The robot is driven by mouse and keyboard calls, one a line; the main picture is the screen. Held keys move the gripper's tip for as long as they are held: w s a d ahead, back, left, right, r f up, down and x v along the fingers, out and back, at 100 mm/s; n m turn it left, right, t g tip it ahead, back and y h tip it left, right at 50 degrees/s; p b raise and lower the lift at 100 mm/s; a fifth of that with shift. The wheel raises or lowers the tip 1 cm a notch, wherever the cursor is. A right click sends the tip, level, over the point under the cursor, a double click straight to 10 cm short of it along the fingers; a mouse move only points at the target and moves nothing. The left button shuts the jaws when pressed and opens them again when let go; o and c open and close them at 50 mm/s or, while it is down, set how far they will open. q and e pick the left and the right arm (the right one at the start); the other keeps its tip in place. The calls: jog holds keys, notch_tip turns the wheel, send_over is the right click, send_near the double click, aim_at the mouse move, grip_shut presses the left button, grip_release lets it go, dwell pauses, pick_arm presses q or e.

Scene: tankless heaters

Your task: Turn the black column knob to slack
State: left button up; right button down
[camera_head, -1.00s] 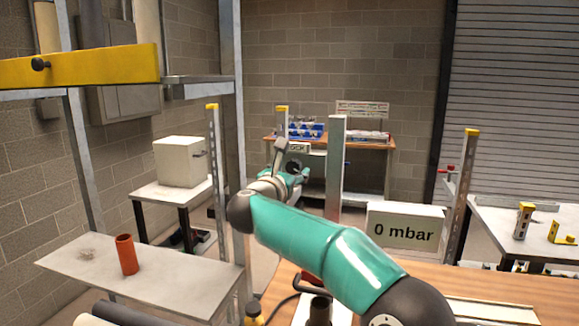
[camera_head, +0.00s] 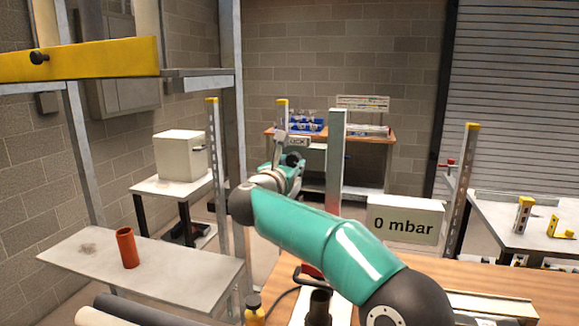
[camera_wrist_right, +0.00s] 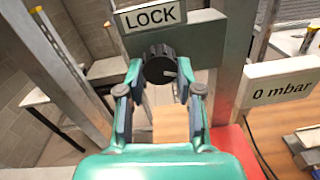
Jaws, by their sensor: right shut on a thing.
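The black column knob (camera_wrist_right: 158,66) is a ribbed round knob on a grey plate below a white LOCK label (camera_wrist_right: 155,16) in the right wrist view. A pale mark shows on its lower right face. My right gripper (camera_wrist_right: 160,77) is shut on the knob, with one finger on each side of it. In the head view this gripper (camera_head: 290,163) is small and far off, beside the LOCK label (camera_head: 297,141), and its fingers are hard to make out. My left gripper is not in view.
A metal column (camera_head: 336,160) stands just right of the gripper. A white 0 mbar sign (camera_head: 405,221) is farther right, above a wooden bench top (camera_head: 480,280). An orange cup (camera_head: 126,248) stands on a grey shelf at left.

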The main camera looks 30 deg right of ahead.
jog(key=n, duration=0.4)
jog(key=shift+s+d+n, duration=0.1)
jog(key=shift+n, duration=0.3)
jog(key=n, duration=0.5)
jog(key=shift+r+n+t, duration=0.1)
jog(key=shift+n+t, duration=0.2)
jog(key=n+p, duration=0.2)
jog(key=n, duration=0.3)
jog(key=shift+s+r+n, duration=0.1)
jog(key=shift+n, duration=0.3)
jog(key=n+p, duration=0.2)
jog(key=n, duration=0.1)
jog(key=shift+n, duration=0.4)
jog(key=shift+n+p, duration=0.35)
jog(key=shift+n, duration=0.25)
jog(key=shift+f, duration=0.2)
